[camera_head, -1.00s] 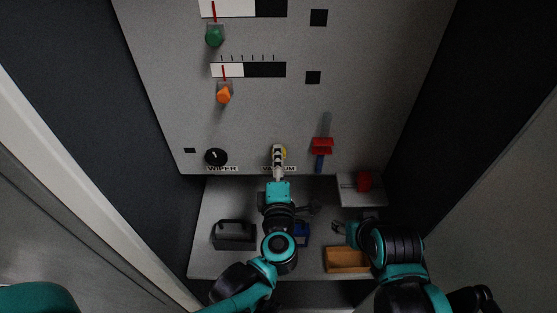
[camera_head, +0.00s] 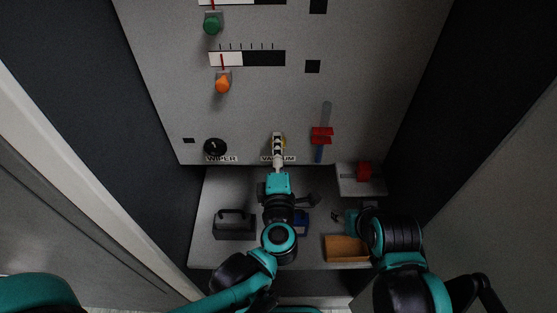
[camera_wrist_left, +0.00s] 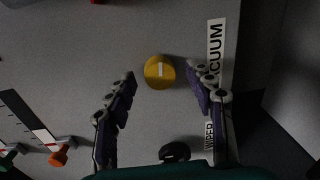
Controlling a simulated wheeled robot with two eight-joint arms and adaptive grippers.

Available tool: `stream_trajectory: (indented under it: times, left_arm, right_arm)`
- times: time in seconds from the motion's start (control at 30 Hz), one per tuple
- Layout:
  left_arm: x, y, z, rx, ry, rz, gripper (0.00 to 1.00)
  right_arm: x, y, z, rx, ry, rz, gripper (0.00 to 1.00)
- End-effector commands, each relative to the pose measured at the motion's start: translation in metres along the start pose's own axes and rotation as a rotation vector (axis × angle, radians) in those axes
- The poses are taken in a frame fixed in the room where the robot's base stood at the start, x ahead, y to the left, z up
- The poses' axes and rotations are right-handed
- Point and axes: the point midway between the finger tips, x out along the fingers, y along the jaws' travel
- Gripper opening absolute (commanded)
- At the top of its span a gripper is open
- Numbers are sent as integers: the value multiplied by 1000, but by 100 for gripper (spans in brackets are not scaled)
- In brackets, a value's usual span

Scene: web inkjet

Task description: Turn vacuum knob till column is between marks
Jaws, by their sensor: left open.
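The yellow vacuum knob (camera_wrist_left: 160,72) is round with a pale line across it, on the grey panel above the VACUUM label (camera_wrist_left: 216,50). My left gripper (camera_wrist_left: 164,84) is open, its fingers on either side of the knob, with visible gaps. In the head view my left gripper (camera_head: 278,140) covers most of the knob. Right of it is the gauge: a blue column (camera_head: 318,155) in a tube (camera_head: 326,112) with red marks (camera_head: 322,135). The column's top is hidden or unclear near the marks. My right gripper (camera_head: 340,216) is low, over the shelf, away from the panel.
The black WIPER knob (camera_head: 215,147) is left of the vacuum knob. Orange (camera_head: 223,84) and green (camera_head: 212,24) knobs sit higher. A dark caddy (camera_head: 234,224), an orange-brown tray (camera_head: 346,248) and a red item (camera_head: 364,171) stand below. Dark side walls flank the bay.

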Motion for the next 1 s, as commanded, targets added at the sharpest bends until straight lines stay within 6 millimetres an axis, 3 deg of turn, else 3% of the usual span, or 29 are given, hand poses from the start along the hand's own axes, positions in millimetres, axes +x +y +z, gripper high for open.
stream_trajectory:
  times: [0.5,0.7,1.0]
  left_arm:
    - [-96,0,2,0,-7,0,54]
    - [-113,0,1,0,-4,0,54]
    - [-116,0,0,0,-1,0,54]
  right_arm:
    - [0,0,0,0,0,0,51]
    - [0,0,0,0,0,0,51]
    - [0,0,0,0,0,0,51]
